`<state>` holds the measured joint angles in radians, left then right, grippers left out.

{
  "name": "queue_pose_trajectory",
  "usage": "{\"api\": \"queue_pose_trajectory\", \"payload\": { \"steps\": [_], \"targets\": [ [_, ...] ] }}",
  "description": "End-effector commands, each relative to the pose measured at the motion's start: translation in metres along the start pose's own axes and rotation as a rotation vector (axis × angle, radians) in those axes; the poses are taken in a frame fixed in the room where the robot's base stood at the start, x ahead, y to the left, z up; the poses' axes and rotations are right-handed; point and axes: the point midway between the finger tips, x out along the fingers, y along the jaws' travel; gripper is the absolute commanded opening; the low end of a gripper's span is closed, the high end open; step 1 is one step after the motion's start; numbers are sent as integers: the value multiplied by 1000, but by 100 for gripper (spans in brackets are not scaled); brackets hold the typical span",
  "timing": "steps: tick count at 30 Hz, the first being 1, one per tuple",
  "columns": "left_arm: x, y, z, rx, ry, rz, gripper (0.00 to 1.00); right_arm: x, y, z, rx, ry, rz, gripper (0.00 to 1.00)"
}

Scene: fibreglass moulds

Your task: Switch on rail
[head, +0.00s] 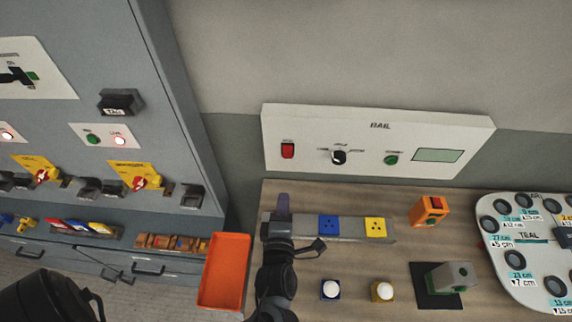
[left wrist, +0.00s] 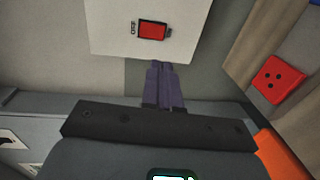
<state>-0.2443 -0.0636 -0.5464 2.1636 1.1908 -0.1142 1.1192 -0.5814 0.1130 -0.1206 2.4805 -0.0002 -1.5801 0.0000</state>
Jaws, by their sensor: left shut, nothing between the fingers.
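The white RAIL panel (head: 405,135) is mounted on the wall above the bench. It has a red rocker switch (head: 288,150) at its left, a black selector knob (head: 339,157), a green button (head: 391,160) and a blank greenish display (head: 437,155). My left gripper (head: 283,202) is below the red switch, its purple fingers shut and empty. In the left wrist view the fingers (left wrist: 161,72) point at the panel's edge, just below the red switch (left wrist: 152,31), apart from it in the picture. The switch's position cannot be told. My right gripper is not in view.
A socket strip with blue (head: 329,226) and yellow (head: 375,227) sockets lies on the bench; its red socket (left wrist: 277,80) shows in the left wrist view. An orange tray (head: 224,270) is left of my arm. A grey cabinet (head: 170,60) stands at left.

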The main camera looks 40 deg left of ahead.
Motion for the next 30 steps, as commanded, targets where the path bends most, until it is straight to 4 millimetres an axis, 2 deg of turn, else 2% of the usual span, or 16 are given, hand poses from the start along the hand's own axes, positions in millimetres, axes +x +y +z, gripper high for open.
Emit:
{"api": "queue_pose_trajectory", "payload": {
  "steps": [5, 11, 24, 30],
  "targets": [
    [2, 0, 0, 2, 0, 0, 0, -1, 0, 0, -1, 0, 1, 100],
    [19, 2, 0, 3, 0, 3, 0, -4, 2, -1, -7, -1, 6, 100],
    [98, 2, 0, 5, 0, 3, 0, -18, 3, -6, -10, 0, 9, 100],
    [124, 2, -1, 3, 1, 1, 0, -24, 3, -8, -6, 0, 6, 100]
  ]
}}
